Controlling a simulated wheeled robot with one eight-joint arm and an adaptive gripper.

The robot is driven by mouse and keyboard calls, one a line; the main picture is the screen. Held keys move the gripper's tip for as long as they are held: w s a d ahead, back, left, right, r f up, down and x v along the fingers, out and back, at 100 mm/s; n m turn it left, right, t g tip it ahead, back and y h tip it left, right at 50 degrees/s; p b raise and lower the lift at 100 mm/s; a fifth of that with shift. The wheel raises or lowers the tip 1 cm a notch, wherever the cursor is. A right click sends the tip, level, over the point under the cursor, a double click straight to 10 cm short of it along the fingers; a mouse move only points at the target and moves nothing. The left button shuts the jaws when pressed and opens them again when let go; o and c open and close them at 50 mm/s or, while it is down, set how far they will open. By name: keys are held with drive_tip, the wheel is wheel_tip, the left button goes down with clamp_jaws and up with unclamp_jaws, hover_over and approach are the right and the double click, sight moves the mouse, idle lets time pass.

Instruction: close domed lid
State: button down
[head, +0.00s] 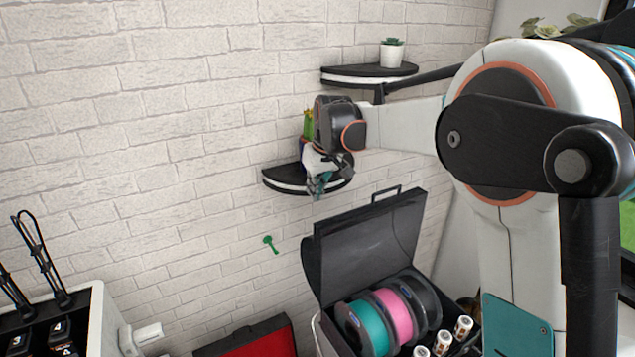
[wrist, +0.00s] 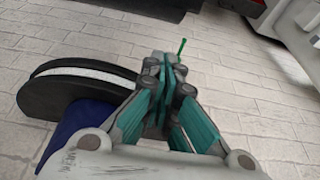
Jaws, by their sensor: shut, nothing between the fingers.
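The dark domed lid (head: 365,240) stands open, tilted up and back, with a handle on its top edge. It belongs to a dark box holding teal, pink and black filament spools (head: 395,315). My gripper (head: 318,188) is above and left of the lid in the head view, in front of the lower corner shelf, and does not appear to touch the lid. In the wrist view my gripper (wrist: 168,68) has its teal fingers together with nothing between them. The lid cannot be clearly made out in the wrist view.
The lower black corner shelf (head: 275,179) is close to my gripper, with a cactus (head: 308,124) in a blue pot (wrist: 88,120) on it. An upper shelf (head: 350,77) holds a white plant pot (head: 392,54). A green hook (head: 270,244) is on the brick wall. A red-lined case (head: 255,342) lies below.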

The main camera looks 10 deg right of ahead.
drive_tip(key=f, duration=0.1)
drive_tip(key=s+f+p, duration=0.1)
drive_tip(key=f, duration=0.3)
drive_tip(key=shift+s+d+p, duration=0.15)
drive_tip(key=shift+d+p, duration=0.15)
drive_tip(key=shift+s+d+f, duration=0.1)
drive_tip(key=shift+s+f, duration=0.1)
drive_tip(key=shift+s, duration=0.1)
drive_tip(key=shift+s, duration=0.1)
